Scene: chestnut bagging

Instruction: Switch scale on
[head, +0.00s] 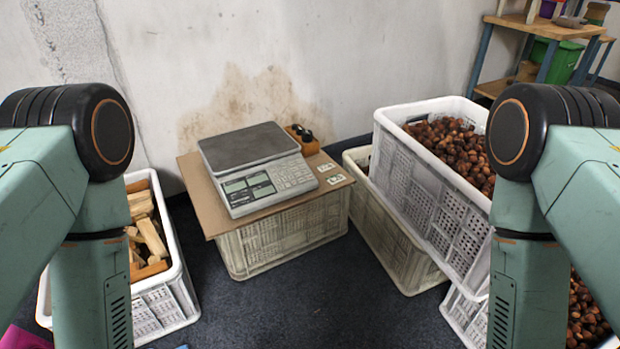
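The scale (256,160) sits on a brown board (199,187) laid over an upturned pale crate (277,240). It has a dark grey weighing plate on top and a sloped front with display windows and a keypad (293,175). The display windows (246,187) look dark greenish; I cannot tell whether any digits are lit. No power switch can be made out. My two arms come in at the left and right edges, with their lower links pointing down. Neither gripper is in view, and both arms are apart from the scale.
A white crate of chestnuts (424,171) rests on another crate (387,228) at right. More chestnuts (583,315) lie low at right. A crate of wood pieces (168,300) stands at left. A small orange-brown holder (303,139) and paper tags (331,176) are beside the scale. The floor in front is clear.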

